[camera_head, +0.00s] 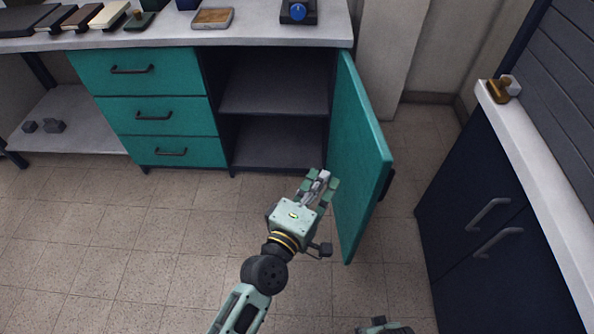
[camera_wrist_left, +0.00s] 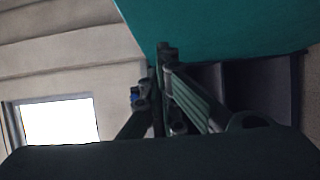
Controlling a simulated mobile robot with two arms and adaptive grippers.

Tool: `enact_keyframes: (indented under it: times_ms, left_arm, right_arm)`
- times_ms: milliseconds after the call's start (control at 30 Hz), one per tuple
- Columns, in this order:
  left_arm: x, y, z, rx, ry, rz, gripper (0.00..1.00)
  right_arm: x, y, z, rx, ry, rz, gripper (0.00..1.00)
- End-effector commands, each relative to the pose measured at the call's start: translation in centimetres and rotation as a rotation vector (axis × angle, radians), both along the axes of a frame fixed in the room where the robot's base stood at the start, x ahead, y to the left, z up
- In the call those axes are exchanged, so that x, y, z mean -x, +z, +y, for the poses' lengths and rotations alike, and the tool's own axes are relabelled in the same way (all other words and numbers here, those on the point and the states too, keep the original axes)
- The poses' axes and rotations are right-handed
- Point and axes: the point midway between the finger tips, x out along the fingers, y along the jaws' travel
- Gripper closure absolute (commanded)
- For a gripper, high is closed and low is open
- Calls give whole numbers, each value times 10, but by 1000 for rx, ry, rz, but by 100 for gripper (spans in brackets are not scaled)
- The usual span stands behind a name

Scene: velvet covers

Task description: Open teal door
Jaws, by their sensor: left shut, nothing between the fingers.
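The teal door (camera_head: 358,150) stands wide open, swung out from the right side of the cabinet, its dark handle (camera_head: 386,184) on the outer face near the free edge. The cabinet's shelved inside (camera_head: 275,85) shows and looks empty. My left gripper (camera_head: 322,180) is shut and empty, on the inner side of the door, close to its inner face; I cannot tell whether it touches. In the left wrist view the teal door (camera_wrist_left: 230,25) fills the top, beyond the shut fingers (camera_wrist_left: 165,60). Part of my right gripper (camera_head: 383,328) shows at the bottom edge; its fingers are not clear.
Three teal drawers (camera_head: 155,115) sit left of the opening, under a pale worktop (camera_head: 280,30) bearing a wooden tray (camera_head: 212,18) and a device with a blue knob (camera_head: 298,11). A dark navy cabinet (camera_head: 475,215) stands at the right. The tiled floor (camera_head: 130,230) at the left is clear.

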Motion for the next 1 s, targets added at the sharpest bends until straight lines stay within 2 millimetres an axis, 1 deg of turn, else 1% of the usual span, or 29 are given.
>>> enact_keyframes:
  times_ms: [167, 300, 400, 500, 600, 700, 867, 933, 1000]
  left_arm:
    - [30, -1, 15, -2, -2, 2, 100]
    - [58, -1, 29, -4, -3, 3, 100]
    - [75, -1, 37, -3, -3, 2, 100]
    - [88, -1, 44, -3, -2, 1, 100]
    - [96, 0, 48, 0, -1, 0, 100]
    - [100, 0, 50, 1, -1, 0, 100]
    - [101, 0, 50, 0, -1, 0, 100]
    - [101, 0, 50, -15, -8, -2, 100]
    - [102, -1, 47, -59, -32, -4, 100]
  right_arm:
    - [0, 0, 0, 0, 0, 0, 60]
    - [0, 0, 0, 0, 0, 0, 60]
    - [0, 0, 0, 0, 0, 0, 60]
    - [0, 0, 0, 0, 0, 0, 60]
    - [0, 0, 0, 0, 0, 0, 60]
    - [0, 0, 0, 0, 0, 0, 60]
    - [0, 0, 0, 0, 0, 0, 60]
    - [-2, 3, 0, 0, 0, -2, 60]
    - [-6, 10, 1, -1, -1, -7, 60]
